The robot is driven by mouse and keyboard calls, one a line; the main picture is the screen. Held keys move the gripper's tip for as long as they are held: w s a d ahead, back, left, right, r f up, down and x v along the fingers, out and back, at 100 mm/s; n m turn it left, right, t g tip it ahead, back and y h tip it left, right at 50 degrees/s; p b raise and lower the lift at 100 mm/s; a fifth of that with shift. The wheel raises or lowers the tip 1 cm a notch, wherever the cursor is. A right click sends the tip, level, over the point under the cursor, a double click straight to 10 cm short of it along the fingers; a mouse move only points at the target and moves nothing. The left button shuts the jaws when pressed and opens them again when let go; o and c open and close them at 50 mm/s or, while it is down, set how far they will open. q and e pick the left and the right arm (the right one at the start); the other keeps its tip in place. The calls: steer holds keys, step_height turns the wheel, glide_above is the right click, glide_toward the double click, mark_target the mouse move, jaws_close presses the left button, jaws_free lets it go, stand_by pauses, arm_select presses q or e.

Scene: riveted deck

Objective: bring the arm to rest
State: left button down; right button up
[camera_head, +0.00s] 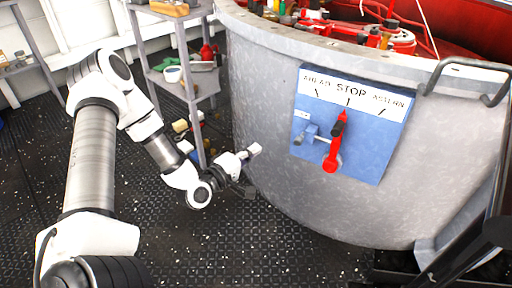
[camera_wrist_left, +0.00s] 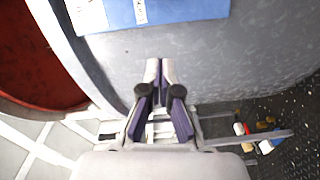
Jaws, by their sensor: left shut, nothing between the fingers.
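My left arm comes in from the left in the head view, bent down and then toward the grey tank. My left gripper (camera_head: 254,150) is in front of the tank's wall, left of the blue panel and apart from it. In the left wrist view its two fingers (camera_wrist_left: 160,68) are together with nothing between them, and the tank wall lies beyond their tips. The blue panel (camera_head: 375,148) carries a red lever (camera_head: 332,158) pointing up toward the word STOP. The panel's lower edge shows in the left wrist view (camera_wrist_left: 185,12). My right gripper is not seen.
The big round grey tank (camera_head: 262,100) fills the right side, with a bent metal handle (camera_head: 462,64) on its rim. A grey shelf trolley (camera_head: 205,85) with several items stands behind my left arm. Dark patterned floor (camera_head: 270,255) is open below the gripper.

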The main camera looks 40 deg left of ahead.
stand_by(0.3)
arm_select(q)
steer(key=s+d+f+m+g+h, duration=0.1)
steer(key=s+d+f+m+g, duration=0.4)
steer(key=d+f, duration=0.4)
steer(key=s+d+f+m+g+h, duration=0.2)
steer(key=s+d+f+m+g, duration=0.3)
steer(key=d+f, duration=0.4)
steer(key=s+a+f+m+g+y, duration=0.2)
steer(key=s+f+g, duration=0.15)
steer(key=s, duration=0.45)
steer(key=s+a+f+m+g+y, duration=0.1)
steer(key=s+f+m+g+y, duration=0.2)
steer(key=s, duration=0.5)
step_height(320, 180, up, 30)
steer(key=g+h+p, duration=0.1)
steer(key=p, duration=2.9)
steer(key=shift+s+a+r, duration=0.15)
steer(key=shift+s+r, duration=0.05)
steer(key=shift+r, duration=0.05)
